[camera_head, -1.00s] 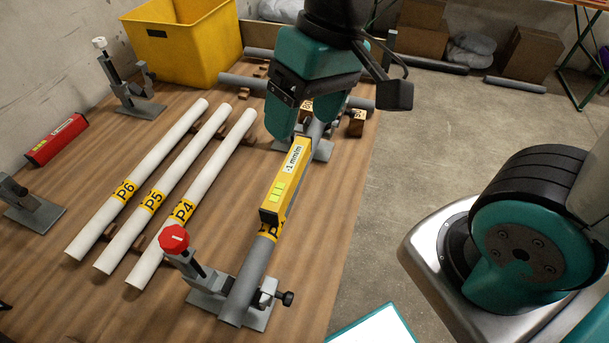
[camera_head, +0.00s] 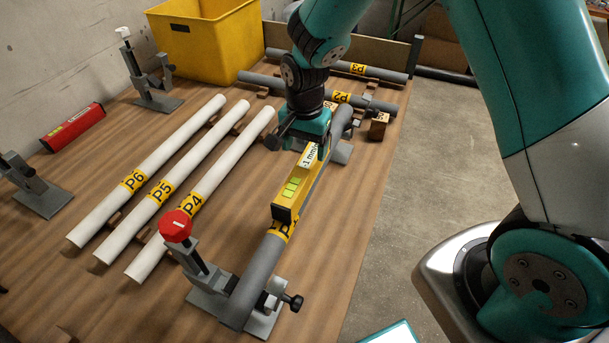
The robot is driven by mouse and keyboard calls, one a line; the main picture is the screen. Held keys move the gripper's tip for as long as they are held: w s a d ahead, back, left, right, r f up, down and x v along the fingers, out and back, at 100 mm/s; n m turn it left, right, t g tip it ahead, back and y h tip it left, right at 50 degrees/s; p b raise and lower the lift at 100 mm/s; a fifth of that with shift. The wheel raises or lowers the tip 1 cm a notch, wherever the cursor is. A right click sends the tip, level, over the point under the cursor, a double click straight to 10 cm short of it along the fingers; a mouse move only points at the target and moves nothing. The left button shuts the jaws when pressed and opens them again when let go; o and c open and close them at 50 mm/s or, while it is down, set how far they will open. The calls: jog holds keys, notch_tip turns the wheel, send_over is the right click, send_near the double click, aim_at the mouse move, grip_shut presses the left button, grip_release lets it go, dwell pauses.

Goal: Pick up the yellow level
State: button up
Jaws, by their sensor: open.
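The yellow level (camera_head: 288,201) lies along the top of a grey pipe (camera_head: 252,284) on the wooden table, with green vials and a "1 mm/m" label showing. The near end of the pipe sits in a clamp with a red knob (camera_head: 175,226). My gripper (camera_head: 306,142) is low over the far end of the level, pointing down. It hides that end, and its fingertips cannot be made out clearly. I cannot tell whether the fingers touch the level.
White pipes (camera_head: 172,190) lie left of the level. A red level (camera_head: 73,127), another clamp (camera_head: 152,88) and a yellow bin (camera_head: 206,40) stand farther left and back. Grey pipes (camera_head: 335,94) lie on wooden blocks behind my gripper. Bare floor is on the right.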

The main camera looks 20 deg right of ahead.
aim_at(305, 163)
notch_tip(305, 163, down, 4)
jog(key=shift+r, duration=0.25)
jog(key=shift+s+a+f, duration=0.1)
jog(key=shift+s+f, duration=0.05)
jog(key=shift+f, duration=1.2)
jog(key=shift+s+f, duration=0.1)
jog(key=shift+f, duration=1.2)
jog(key=c, duration=1.2)
jog(key=shift+r, duration=0.1)
jog(key=shift+c, duration=0.2)
